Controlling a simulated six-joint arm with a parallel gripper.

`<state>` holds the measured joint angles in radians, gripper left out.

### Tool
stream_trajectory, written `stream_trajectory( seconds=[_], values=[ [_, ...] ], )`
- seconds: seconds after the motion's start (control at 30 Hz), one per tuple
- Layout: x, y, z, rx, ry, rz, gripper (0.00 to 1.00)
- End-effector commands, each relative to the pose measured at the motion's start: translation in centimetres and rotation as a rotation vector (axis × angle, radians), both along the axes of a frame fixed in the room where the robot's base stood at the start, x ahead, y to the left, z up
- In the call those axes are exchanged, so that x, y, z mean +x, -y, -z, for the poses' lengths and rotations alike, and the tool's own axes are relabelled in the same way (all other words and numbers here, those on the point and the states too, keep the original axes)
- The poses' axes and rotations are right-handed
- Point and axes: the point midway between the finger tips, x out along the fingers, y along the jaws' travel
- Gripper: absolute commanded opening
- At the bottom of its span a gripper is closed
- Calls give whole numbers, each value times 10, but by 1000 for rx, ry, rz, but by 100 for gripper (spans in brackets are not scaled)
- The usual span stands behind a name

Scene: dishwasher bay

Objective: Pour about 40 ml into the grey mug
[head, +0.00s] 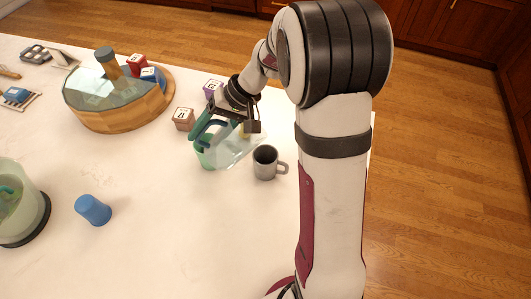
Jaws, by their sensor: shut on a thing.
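The grey mug (264,164) stands upright on the white table, left of my arm, with its handle to the right. My gripper (222,128) is shut on a translucent jug with a green part (235,150). The jug is tilted, its clear side leaning right and down toward the mug. The jug's clear end is close to the mug's upper left; I cannot tell whether they touch. No stream of liquid is visible, and the liquid level in the mug cannot be made out.
A blue cup (93,210) is at the lower left, beside a clear container (20,205) with a dark base. A round wooden box (120,108) with a glassy lid is behind. Lettered blocks, beige (183,118) and purple (212,88), are near my gripper. The table's front middle is clear.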

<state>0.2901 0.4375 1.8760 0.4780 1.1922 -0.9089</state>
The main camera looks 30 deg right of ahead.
Motion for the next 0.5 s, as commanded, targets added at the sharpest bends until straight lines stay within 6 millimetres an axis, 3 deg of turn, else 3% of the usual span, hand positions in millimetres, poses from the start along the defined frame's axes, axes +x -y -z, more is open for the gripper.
stream_trajectory(
  seconds=[0.5],
  values=[
    [-5,20,-9,316,83,3,0]
  ],
)
